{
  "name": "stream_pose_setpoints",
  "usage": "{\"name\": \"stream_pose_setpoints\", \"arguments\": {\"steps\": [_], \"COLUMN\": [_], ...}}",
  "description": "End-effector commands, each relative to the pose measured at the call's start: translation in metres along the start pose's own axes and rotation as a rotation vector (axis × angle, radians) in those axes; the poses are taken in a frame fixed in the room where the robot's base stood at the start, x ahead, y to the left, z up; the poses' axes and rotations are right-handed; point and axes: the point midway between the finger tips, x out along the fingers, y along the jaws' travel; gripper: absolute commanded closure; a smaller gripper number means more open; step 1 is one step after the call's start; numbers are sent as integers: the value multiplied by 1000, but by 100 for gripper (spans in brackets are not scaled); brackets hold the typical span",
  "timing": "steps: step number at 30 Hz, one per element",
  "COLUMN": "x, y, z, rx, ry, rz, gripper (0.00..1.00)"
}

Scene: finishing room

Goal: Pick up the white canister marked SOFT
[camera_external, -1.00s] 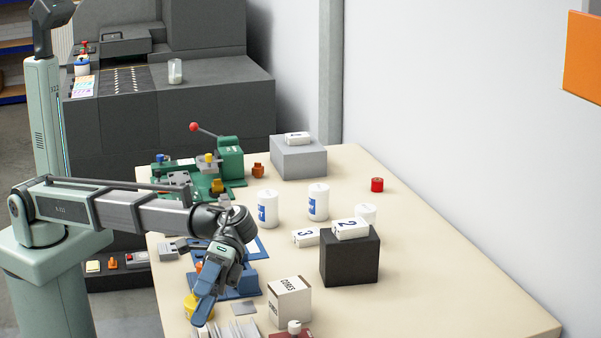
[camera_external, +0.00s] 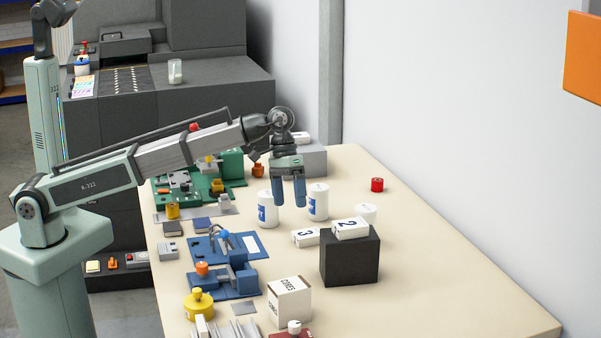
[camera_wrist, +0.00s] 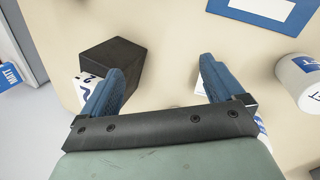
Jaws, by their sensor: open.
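Two white canisters with blue labels stand upright on the table in the external view, a left one (camera_external: 267,211) and a middle one (camera_external: 318,203). A third white canister (camera_external: 364,211) is partly hidden behind the dark block. No label reads clearly as SOFT, so I cannot tell which one is marked so. My gripper (camera_external: 288,205) is open and empty, fingers down, in front of or above the gap between the left and middle canisters. In the wrist view, a canister (camera_wrist: 297,82) stands right of the open fingers (camera_wrist: 160,85), its label cut off by the edge.
A dark block (camera_external: 350,262) carries a white box marked 2 (camera_external: 351,229). A white box marked 3 (camera_external: 305,237) lies beside it. A blue fixture (camera_external: 232,285), green fixture (camera_external: 228,165) and CORES box (camera_external: 289,300) stand around. The table's right side is mostly clear.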

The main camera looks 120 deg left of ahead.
Motion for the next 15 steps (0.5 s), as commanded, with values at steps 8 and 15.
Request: {"name": "stream_pose_setpoints", "arguments": {"steps": [8, 15], "x": [-60, -85], "y": [-134, -188], "z": [-59, -73], "rx": [-231, -334], "ry": [115, 154], "rz": [-200, -284], "gripper": [5, 5]}}
